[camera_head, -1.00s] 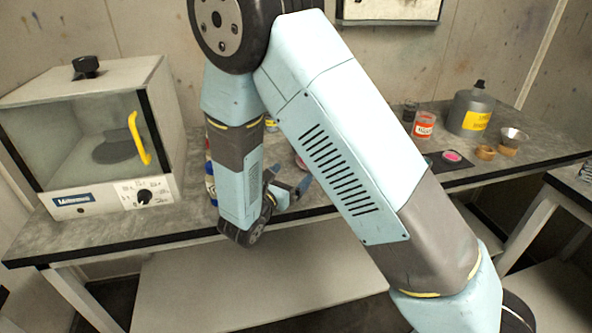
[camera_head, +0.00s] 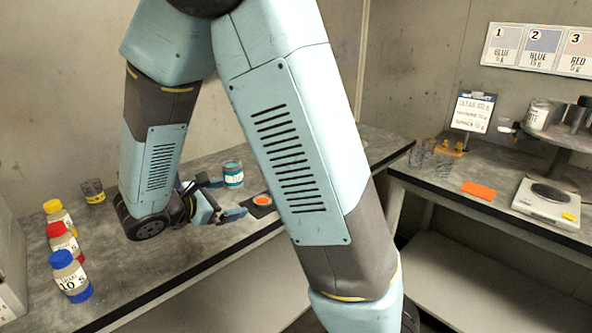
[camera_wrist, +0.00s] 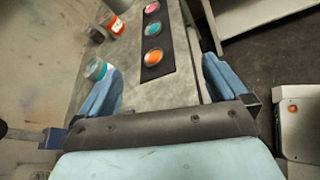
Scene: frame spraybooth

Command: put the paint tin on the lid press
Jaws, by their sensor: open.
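My gripper (camera_head: 226,199) is open and empty over the left bench. In the wrist view its two blue fingers (camera_wrist: 162,74) are spread wide, with bare bench top between them and a black strip of colour dishes beyond. A pale tin (camera_head: 540,115) with a white label stands at the upper right in the head view, on or beside a raised grey stand, far from my gripper. I take it as the likely paint tin, but its label is too small to read surely. I cannot make out the lid press for certain.
Blue-, red- and yellow-capped bottles (camera_head: 65,248) stand at left. A teal jar (camera_head: 233,174) is behind my gripper; the black strip (camera_wrist: 157,62) lies ahead. The right bench holds a scale (camera_head: 548,200), an orange card (camera_head: 479,190) and a sign (camera_head: 473,112). My arm hides the middle.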

